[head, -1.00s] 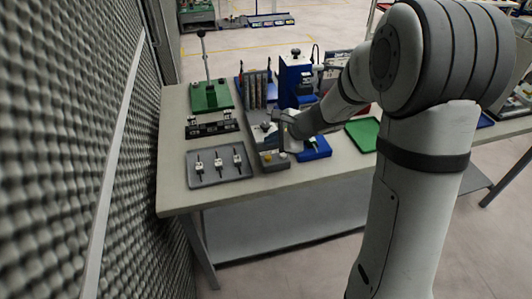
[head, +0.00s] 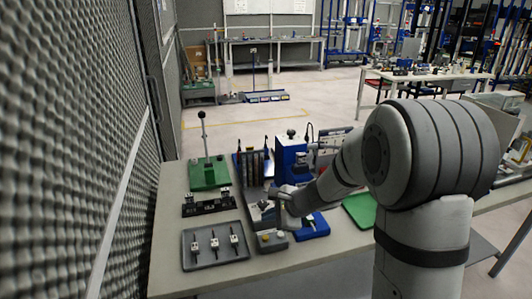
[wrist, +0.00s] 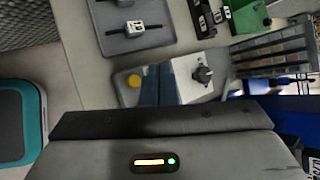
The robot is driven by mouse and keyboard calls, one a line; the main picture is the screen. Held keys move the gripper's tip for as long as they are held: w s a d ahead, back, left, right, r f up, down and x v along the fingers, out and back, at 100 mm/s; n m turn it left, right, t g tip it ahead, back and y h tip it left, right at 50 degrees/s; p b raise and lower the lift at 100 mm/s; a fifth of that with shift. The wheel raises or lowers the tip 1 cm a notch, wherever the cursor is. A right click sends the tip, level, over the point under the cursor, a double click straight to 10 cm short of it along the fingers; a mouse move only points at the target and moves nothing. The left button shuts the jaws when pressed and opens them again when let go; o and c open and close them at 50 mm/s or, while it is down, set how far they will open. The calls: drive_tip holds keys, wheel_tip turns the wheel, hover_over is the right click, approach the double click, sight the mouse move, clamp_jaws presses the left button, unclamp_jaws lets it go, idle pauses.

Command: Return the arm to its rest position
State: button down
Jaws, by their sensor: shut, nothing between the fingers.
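My arm (head: 412,155) reaches from the right side of the head view over the bench (head: 165,265). My gripper (head: 283,210) is at its end, low over the bench beside the grey knobbed block (head: 262,215). It is shut, with nothing held. In the wrist view, the gripper's dark body crosses the lower part, and the block with its round knob (wrist: 203,74) shows just beyond it. Whether the gripper touches the block cannot be told.
A grey tray (head: 190,262) with several small parts lies front left. A green lever press (head: 208,175), a black rack (head: 208,208) and a blue machine (head: 291,155) stand close by. A green tray (head: 359,209) lies behind my arm. A textured foam wall (head: 60,150) bounds the left.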

drive_tip(key=s+d+r+n+h, duration=0.2)
drive_tip(key=s+d+n, duration=0.3)
drive_tip(key=s, duration=0.3)
drive_tip(key=s+d+r+n+g+h, duration=0.1)
drive_tip(key=s+d+r+n+h, duration=0.2)
drive_tip(key=s, duration=0.6)
drive_tip(key=s+d+r+n+h, duration=0.2)
drive_tip(key=s+d+r+n, duration=0.1)
drive_tip(key=s+d+n, duration=0.3)
drive_tip(key=s+n, duration=0.1)
drive_tip(key=s, duration=0.1)
drive_tip(key=shift+s+d+r+g+h, duration=0.35)
drive_tip(key=shift+s+d+g+h, duration=0.05)
